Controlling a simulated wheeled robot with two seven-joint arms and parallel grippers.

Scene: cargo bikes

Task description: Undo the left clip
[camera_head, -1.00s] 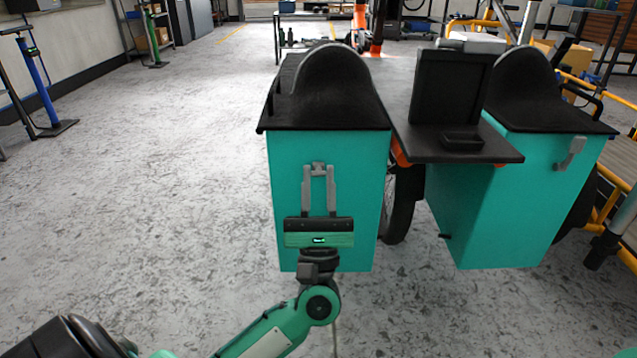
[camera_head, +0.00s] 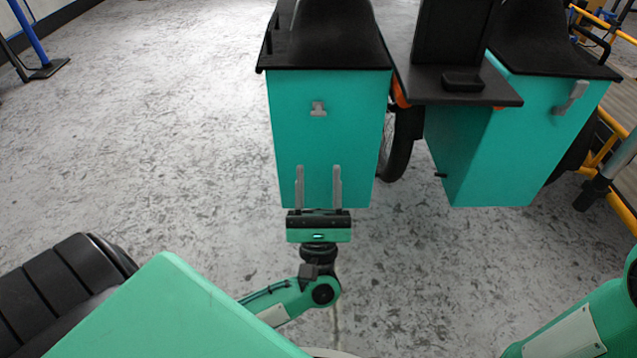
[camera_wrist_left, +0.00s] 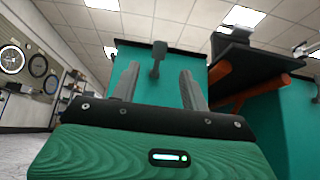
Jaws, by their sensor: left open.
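The left clip (camera_head: 318,109) is a small grey T-shaped piece high on the front of the left teal box (camera_head: 325,140), under its black lid. It also shows in the left wrist view (camera_wrist_left: 157,58), above and between my fingers. I cannot tell whether it is latched. My left gripper (camera_head: 318,168) is open and empty, its two grey fingers pointing up in front of the lower part of the box. The fingertips are apart from the clip, below it in the head view. My right gripper is out of view; only a green link of that arm shows.
A second teal box (camera_head: 490,150) with its own grey clip (camera_head: 571,97) stands to the right. A black wheel (camera_head: 403,145) and a dark shelf (camera_head: 460,90) lie between the boxes. Yellow rails (camera_head: 613,150) stand at the far right.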

